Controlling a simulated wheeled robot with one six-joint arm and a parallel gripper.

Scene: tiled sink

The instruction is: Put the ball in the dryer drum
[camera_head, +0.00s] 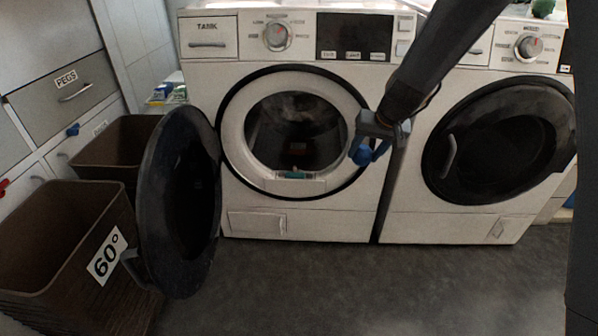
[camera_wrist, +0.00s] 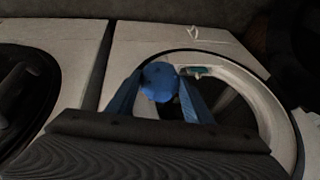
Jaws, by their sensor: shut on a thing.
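My gripper (camera_head: 370,151) is shut on a blue ball (camera_head: 361,156), in front of the right rim of the open machine's round opening. In the wrist view the ball (camera_wrist: 158,82) sits between the tips of my two blue fingers. The dryer drum (camera_head: 292,135) shows dark inside the open left machine; something reddish and a teal item at its lower lip are hard to make out. The drum's opening also shows in the wrist view (camera_wrist: 235,108), beside and beyond the ball. The ball is outside the drum.
The open dark door (camera_head: 181,203) swings out to the left of the opening. Two brown baskets, one labelled 60° (camera_head: 60,240), stand left of it. The right machine's door (camera_head: 500,138) is closed. The grey floor (camera_head: 380,285) in front is clear.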

